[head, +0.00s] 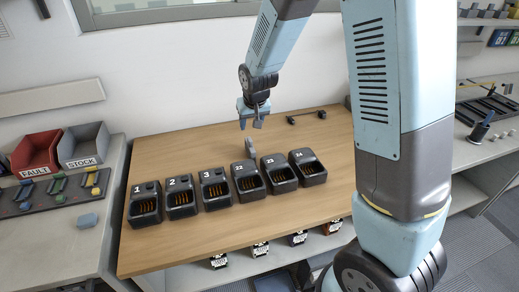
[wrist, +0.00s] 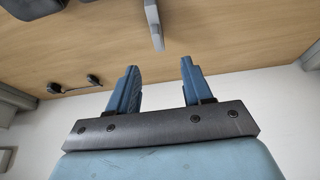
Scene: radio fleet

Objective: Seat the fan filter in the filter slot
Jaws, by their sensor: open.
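My gripper (head: 251,119) hangs above the back part of the wooden table, its fingers pointing down, open and empty. In the wrist view the two blue fingers of my gripper (wrist: 163,88) stand well apart with nothing between them. A small light-grey upright piece (head: 250,147) stands behind the charger marked 22, a little below and in front of my gripper. It also shows at the top of the wrist view (wrist: 154,28), beyond the fingertips and apart from them. I cannot tell whether it is the fan filter. I cannot make out the filter slot.
Several black chargers (head: 213,189) stand in a row across the table (head: 200,245). A thin black item (head: 307,115) lies at the back right. Left, a bench holds a red FAULT bin (head: 36,153) and a grey STOCK bin (head: 84,146). The table's back left is clear.

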